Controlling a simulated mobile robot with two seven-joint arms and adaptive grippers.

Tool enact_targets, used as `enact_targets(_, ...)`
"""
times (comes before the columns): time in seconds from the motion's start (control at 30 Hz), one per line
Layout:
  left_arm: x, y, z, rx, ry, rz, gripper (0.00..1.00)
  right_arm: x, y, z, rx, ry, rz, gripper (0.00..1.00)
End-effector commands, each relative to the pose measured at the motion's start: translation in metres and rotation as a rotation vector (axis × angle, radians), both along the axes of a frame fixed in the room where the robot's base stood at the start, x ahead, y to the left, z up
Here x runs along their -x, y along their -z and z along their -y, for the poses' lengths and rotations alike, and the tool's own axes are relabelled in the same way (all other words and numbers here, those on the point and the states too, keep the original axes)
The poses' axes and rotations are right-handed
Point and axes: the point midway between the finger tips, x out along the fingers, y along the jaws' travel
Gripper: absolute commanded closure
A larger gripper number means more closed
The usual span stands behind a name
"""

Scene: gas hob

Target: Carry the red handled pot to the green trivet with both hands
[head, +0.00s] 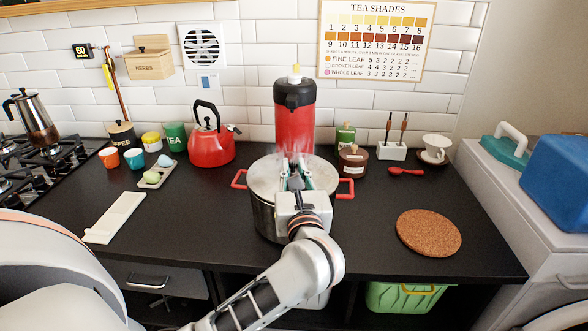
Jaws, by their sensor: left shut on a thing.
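Faint whitish wisps show above the lid. No green trivet shows; a round brown cork mat (429,232) lies bare at the right. My right gripper is not in view.
The red flask (295,125) is close behind the pot, the red kettle (211,145) behind left. A red spoon (405,171) and dark jar (352,162) lie to the right. A cream tray (115,217) is at the left. Counter between pot and mat is clear.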

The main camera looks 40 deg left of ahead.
Motion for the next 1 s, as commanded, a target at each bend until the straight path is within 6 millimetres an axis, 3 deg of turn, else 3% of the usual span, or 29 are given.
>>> enact_targets(0.3, 0.0001, -0.0007, -0.0002, -0.001, -0.001, 0.002, 1.00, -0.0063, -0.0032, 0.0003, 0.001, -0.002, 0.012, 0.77)
enact_targets(0.33, 0.0001, -0.0008, -0.0002, -0.001, -0.001, 0.002, 0.80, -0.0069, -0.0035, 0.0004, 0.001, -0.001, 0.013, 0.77)
enact_targets(0.4, 0.0000, -0.0007, -0.0002, -0.001, -0.001, 0.002, 0.65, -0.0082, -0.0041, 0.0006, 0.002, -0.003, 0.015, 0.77)
enact_targets(0.63, 0.0000, 0.0000, -0.0001, -0.001, 0.000, 0.001, 0.65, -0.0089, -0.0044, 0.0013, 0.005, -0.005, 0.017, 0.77)
enact_targets(0.73, -0.0001, 0.0009, 0.0000, 0.001, 0.000, -0.002, 0.48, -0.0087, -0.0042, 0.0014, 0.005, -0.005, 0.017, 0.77)
enact_targets(1.0, -0.0001, 0.0006, -0.0001, 0.000, 0.000, -0.001, 0.48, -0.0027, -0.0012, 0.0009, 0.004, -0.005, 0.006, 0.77)
